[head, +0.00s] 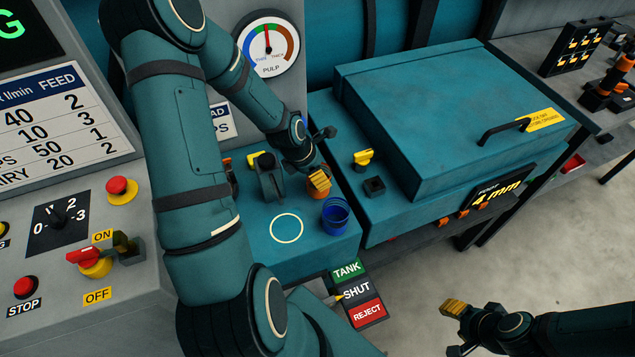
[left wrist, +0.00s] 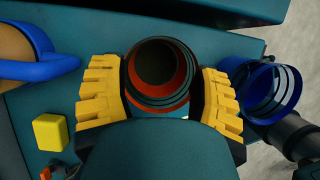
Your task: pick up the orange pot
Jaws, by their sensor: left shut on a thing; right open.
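The orange pot (head: 318,194) stands at the left of the blue pot on the teal ledge, mostly covered by my left gripper (head: 319,181). In the left wrist view the round, dark-centred orange pot (left wrist: 184,97) sits between the yellow finger pads of my left gripper (left wrist: 160,98), which is shut on it. I cannot tell whether the pot's base touches the ledge. My right gripper (head: 455,314) is open and empty, low at the right over the floor.
A blue pot (head: 336,216) stands right beside the orange one; it also shows in the left wrist view (left wrist: 287,92). A white ring (head: 286,228) marks bare ledge at the left. A large lidded teal box (head: 450,120) stands at the right. A TANK/SHUT/REJECT sign (head: 357,292) hangs in front.

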